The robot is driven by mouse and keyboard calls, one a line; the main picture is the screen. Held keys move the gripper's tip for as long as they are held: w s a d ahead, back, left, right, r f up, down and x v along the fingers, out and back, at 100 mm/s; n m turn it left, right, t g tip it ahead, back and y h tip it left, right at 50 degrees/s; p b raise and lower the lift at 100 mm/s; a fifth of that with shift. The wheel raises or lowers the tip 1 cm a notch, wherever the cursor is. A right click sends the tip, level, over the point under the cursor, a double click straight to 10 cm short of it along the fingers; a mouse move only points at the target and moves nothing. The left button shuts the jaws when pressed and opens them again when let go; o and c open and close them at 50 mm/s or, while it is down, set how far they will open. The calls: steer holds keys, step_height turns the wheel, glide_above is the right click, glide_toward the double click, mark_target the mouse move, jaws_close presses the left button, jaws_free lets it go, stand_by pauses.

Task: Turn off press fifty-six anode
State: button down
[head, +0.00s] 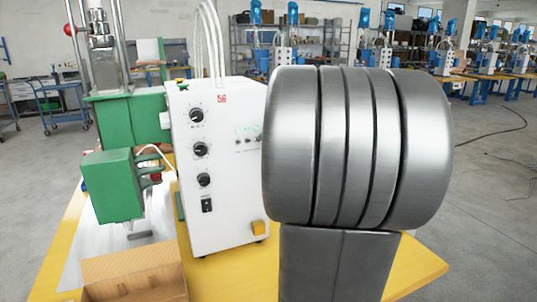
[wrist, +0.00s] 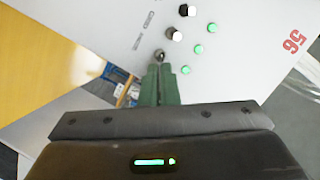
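The white control box (head: 215,165) of press 56 stands on a yellow table, with a red "56" near its top. In the wrist view the box face (wrist: 225,80) fills the upper part, with the red 56 (wrist: 294,40) turned sideways at the right. A slanting row of three small switches or buttons shows there: one at the top (wrist: 187,10), a middle one (wrist: 173,33) and a darker lower one (wrist: 158,55). Beside each is a lit green lamp. My gripper (wrist: 160,70) has its green fingers together, tips at the lower switch; contact is unclear. The labels are too small to read.
A green press (head: 115,186) stands left, and a cardboard box (head: 135,272) is in front. My arm hides the box's right part in the head view.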

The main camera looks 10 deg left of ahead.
steer(key=shift+s+a+f+t+y+b, duration=0.1)
steer(key=shift+f+t+y+b, duration=0.3)
steer(key=shift+b, duration=1.45)
steer(key=shift+s+f+t+y+b, duration=0.1)
steer(key=shift+f+b, duration=0.6)
steer(key=shift+b, duration=1.15)
steer(key=b, duration=0.4)
steer(key=shift+f+t+y, duration=0.15)
steer(key=shift+t+y, duration=0.25)
steer(key=b, duration=0.4)
steer(key=shift+f+n+t+y, duration=0.15)
steer(key=shift+n+t+y, duration=0.15)
steer(key=shift+r, duration=0.5)
steer(key=shift+s, duration=0.1)
